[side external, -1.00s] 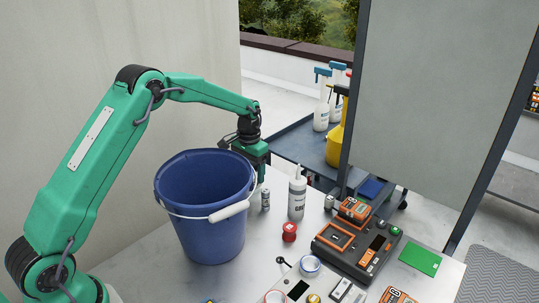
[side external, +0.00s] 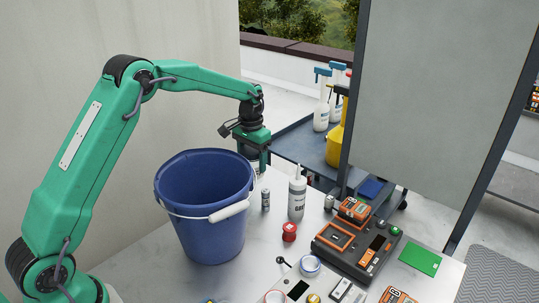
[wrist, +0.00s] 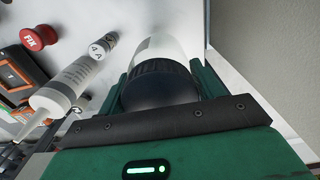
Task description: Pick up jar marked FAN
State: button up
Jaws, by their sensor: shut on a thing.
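A jar with a black ribbed lid (wrist: 158,88) and a pale body sits between the two green fingers of my gripper (wrist: 163,78) in the wrist view. The fingers are shut on it from both sides at the lid. No FAN marking shows on it, as its label is out of sight. In the side view my gripper (side external: 254,150) is just behind the right rim of the blue bucket, pointing down. The jar there is mostly hidden by the gripper and the bucket.
The blue bucket (side external: 202,220) stands in front of my gripper. A white caulk tube (side external: 297,198), a small battery (side external: 265,199) and a red spool (side external: 289,232) stand to the right. An orange and grey device (side external: 352,248) lies farther right. A wall rises behind.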

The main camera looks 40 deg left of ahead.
jog(key=s+d+r, duration=0.4)
jog(key=d+r, duration=0.2)
jog(key=d, duration=0.3)
dwell(1.0)
